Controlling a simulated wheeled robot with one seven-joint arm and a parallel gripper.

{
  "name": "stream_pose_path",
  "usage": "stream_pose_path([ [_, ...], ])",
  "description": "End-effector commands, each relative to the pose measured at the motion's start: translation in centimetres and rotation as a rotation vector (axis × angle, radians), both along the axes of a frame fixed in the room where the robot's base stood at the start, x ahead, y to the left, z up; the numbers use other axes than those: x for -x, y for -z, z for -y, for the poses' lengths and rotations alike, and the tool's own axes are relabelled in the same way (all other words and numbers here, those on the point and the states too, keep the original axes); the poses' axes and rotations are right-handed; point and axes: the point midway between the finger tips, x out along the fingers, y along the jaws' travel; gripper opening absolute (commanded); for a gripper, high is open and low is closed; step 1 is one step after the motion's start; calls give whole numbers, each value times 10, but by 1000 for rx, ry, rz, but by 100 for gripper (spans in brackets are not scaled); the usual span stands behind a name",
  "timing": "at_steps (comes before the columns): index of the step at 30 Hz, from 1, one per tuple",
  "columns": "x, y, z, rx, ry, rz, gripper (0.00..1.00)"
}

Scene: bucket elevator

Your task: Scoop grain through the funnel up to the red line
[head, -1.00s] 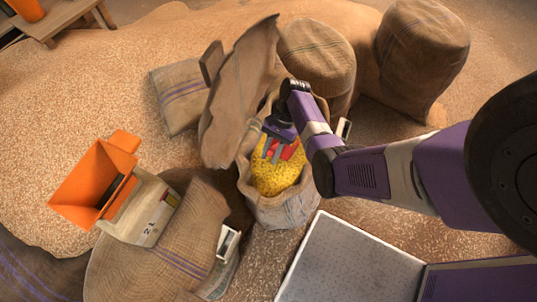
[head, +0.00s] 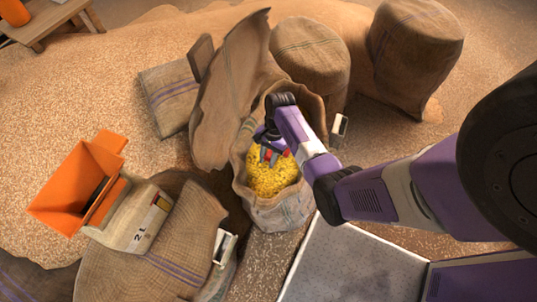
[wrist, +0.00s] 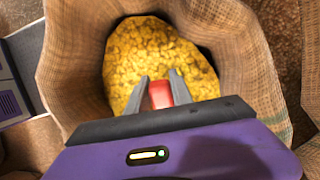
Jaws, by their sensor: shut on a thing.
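My gripper (head: 271,158) is inside the mouth of an open burlap sack (head: 282,213) of yellow grain (head: 268,180). In the wrist view its two grey fingers (wrist: 160,88) are shut on a red handle (wrist: 160,95), which I take for the scoop's. The rest of the scoop is hidden by the gripper or in the grain (wrist: 150,50). The orange funnel (head: 65,190) is at the left, tilted in the picture, on a beige container (head: 128,225) marked 2 L. The red line and the container's fill level cannot be made out.
A tall burlap flap (head: 228,95) rises at the sack's back left. A pale speckled platform (head: 355,265) is at the front right. A wooden bench (head: 50,22) is far left.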

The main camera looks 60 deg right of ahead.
Motion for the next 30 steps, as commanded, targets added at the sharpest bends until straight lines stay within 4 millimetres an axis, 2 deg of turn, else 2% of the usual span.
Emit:
stream_pose_path([
  [30,-2,-54,-14,225,-1,-12,0],
])
